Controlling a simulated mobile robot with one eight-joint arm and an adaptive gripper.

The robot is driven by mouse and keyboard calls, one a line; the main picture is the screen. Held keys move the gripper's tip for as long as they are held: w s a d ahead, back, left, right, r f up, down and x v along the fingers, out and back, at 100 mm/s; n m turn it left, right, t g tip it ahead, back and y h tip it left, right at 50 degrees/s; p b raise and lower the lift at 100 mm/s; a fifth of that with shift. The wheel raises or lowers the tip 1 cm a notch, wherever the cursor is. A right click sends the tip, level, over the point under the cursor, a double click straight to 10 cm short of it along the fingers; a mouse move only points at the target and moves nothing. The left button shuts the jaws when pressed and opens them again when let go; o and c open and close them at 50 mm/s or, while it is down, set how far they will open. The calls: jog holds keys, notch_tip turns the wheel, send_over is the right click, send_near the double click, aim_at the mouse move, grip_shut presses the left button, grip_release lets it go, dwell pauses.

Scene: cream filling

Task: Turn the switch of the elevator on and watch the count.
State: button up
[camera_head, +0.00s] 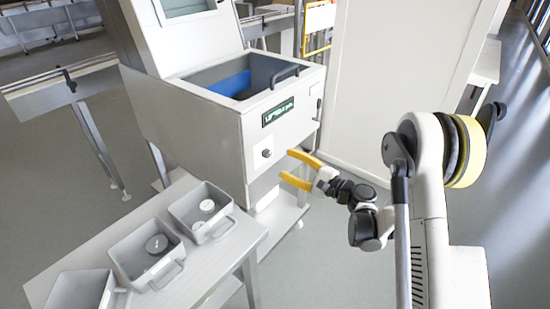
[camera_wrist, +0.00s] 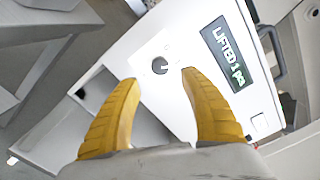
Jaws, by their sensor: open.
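The elevator (camera_head: 228,130) is a white machine with an open bin on top. Its front panel bears a dark display (camera_head: 277,112) with green-white text; in the wrist view the display (camera_wrist: 229,54) appears to read "LIFTED 1 pcs". The switch (camera_head: 266,153) is a small dark round knob below the display. It also shows in the wrist view (camera_wrist: 160,66), on a light plate, with a pale mark on its face. My gripper (camera_head: 286,167) has two yellow fingers, spread apart and empty. It is in front of the panel, to the right of the knob and apart from it. The wrist view shows the fingers (camera_wrist: 158,88) below the knob.
A grey table (camera_head: 235,243) at the lower left carries several grey bins, two holding round lidded items. A blue piece (camera_head: 232,84) is in the elevator's top bin, which has a dark handle (camera_head: 285,73). A white panel (camera_head: 395,75) stands behind my arm. Floor is clear at right.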

jog(key=shift+v, duration=1.75)
